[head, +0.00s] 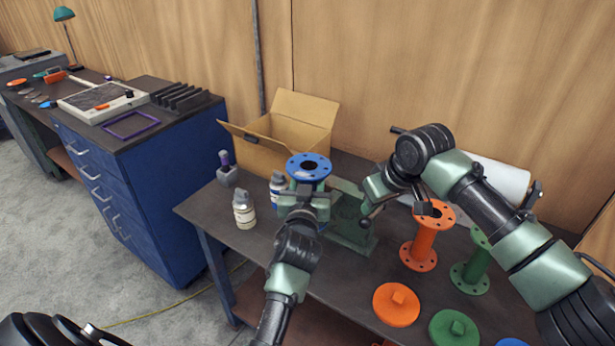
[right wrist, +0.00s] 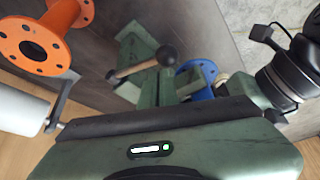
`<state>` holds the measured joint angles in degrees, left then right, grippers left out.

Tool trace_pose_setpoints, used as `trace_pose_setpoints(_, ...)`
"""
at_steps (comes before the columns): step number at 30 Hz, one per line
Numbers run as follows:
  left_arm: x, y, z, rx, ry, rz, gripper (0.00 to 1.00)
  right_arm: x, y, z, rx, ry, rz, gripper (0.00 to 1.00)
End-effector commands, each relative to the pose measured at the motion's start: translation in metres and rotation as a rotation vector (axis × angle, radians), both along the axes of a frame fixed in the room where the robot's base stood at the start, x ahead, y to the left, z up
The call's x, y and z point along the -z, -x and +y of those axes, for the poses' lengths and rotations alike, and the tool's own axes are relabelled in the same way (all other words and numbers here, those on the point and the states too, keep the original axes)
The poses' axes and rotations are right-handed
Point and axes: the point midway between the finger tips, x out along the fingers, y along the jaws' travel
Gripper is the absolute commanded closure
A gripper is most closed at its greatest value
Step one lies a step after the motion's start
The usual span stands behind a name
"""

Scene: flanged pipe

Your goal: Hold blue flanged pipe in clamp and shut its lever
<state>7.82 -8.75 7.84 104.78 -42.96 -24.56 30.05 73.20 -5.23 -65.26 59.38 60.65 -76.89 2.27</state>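The blue flanged pipe (head: 309,167) stands upright at the left side of the green clamp (head: 352,232). My left gripper (head: 303,192) is around the pipe just below its top flange and looks shut on it; its fingertips are mostly hidden. I cannot tell whether the pipe touches the table. In the right wrist view the blue flange (right wrist: 208,72) shows beyond the clamp body (right wrist: 140,45). The clamp's lever, a tan rod with a dark ball knob (right wrist: 166,55), lies in front of my right gripper. My right gripper (head: 396,203) is open and empty above the clamp.
An orange flanged pipe (head: 424,240) and a green one (head: 475,265) stand right of the clamp. Orange (head: 396,306) and green (head: 453,329) discs lie in front. Bottles (head: 244,212) stand left of my left gripper. An open cardboard box (head: 285,130) and a white roll (head: 500,180) are behind.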

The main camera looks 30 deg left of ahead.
Motion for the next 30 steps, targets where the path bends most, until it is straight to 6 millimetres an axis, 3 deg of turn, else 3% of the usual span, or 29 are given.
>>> trace_pose_setpoints(30,0.002,-0.001,-0.005,0.009,0.009,0.000,1.00,0.029,0.009,0.000,0.000,0.003,0.001,1.00)
